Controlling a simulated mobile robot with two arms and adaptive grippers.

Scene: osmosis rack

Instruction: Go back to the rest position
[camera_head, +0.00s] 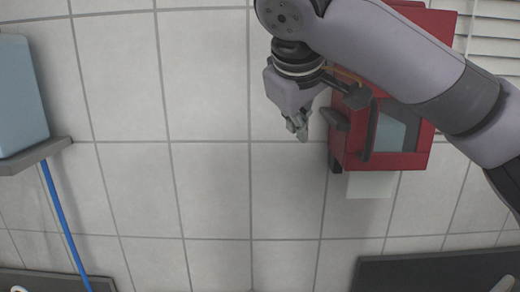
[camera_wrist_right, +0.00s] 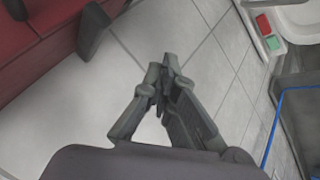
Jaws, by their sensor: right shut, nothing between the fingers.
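My right gripper (camera_head: 299,125) hangs in front of the tiled wall, just left of the red cabinet, pointing down. In the right wrist view its fingers (camera_wrist_right: 162,78) are closed together with nothing between them. My right arm comes in from the upper right and crosses in front of the cabinet. My left gripper does not show in either view.
The red cabinet (camera_head: 351,150) has dark handles and a window; part of it also shows in the wrist view (camera_wrist_right: 50,40). A pale blue container (camera_head: 18,95) stands on a grey shelf (camera_head: 35,156) at left. A blue hose (camera_head: 62,220) hangs below. The middle wall is clear.

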